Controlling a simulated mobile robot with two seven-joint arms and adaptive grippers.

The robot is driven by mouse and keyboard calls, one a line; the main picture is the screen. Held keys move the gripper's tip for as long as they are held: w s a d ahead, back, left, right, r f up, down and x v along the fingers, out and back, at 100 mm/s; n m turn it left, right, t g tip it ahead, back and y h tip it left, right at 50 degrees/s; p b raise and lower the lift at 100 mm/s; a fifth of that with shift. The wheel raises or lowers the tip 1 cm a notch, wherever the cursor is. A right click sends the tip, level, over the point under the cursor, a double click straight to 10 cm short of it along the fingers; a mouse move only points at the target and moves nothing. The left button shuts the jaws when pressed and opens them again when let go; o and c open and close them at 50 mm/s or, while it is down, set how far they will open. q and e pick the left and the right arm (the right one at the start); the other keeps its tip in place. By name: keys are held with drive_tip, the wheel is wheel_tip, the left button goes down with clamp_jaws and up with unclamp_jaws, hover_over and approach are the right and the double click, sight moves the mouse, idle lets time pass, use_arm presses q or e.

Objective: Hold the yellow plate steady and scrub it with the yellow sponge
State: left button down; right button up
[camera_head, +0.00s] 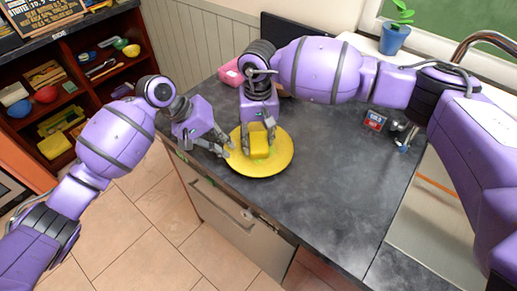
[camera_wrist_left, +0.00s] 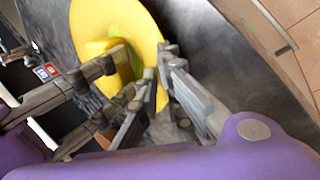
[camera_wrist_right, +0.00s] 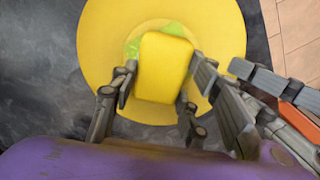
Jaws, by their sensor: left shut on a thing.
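The yellow plate (camera_head: 279,158) lies on the dark grey counter near its front edge. My left gripper (camera_head: 228,150) is at the plate's left rim in the head view, shut on the rim. The left wrist view shows the plate (camera_wrist_left: 143,22) with its edge between the fingers. The yellow sponge (camera_head: 260,146) is over the middle of the plate. My right gripper (camera_head: 259,127) is above it with fingers on either side. The right wrist view shows the sponge (camera_wrist_right: 163,66) between the right fingers, with green patches around it on the plate (camera_wrist_right: 100,40). The sponge's underside is hidden.
The counter (camera_head: 330,190) is clear to the right of the plate. A pink object (camera_head: 231,73) lies behind the right gripper. A small red and blue box (camera_head: 375,121) stands near the sink (camera_head: 425,190). A drawer front (camera_head: 235,222) is below the counter edge.

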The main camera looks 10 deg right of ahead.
clamp_jaws()
